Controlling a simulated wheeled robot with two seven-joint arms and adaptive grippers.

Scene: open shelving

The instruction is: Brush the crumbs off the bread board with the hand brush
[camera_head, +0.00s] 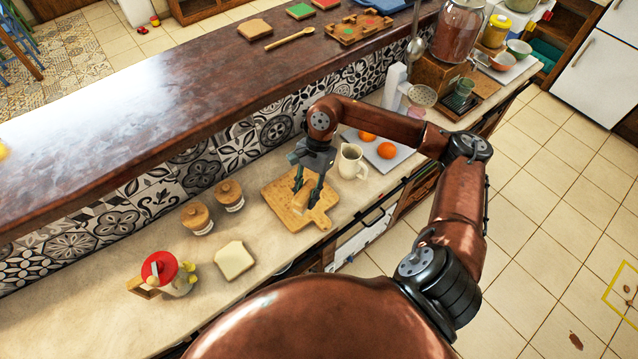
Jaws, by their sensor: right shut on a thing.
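The wooden bread board (276,198) lies on the lower counter, its handle pointing toward the lower right. My right gripper (306,196) reaches down over the middle of the board and is shut on a small pale wooden thing, which looks like the hand brush (301,201). The brush is low over the board; I cannot tell whether it touches the surface. Its underside and part of its body are hidden by the fingers. Crumbs are too small to make out. My left gripper is not in view.
A cream mug (351,161) stands close to the board's right, before a grey board (398,150) with two oranges. The tiled wall and raised dark counter (150,110) rise behind.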

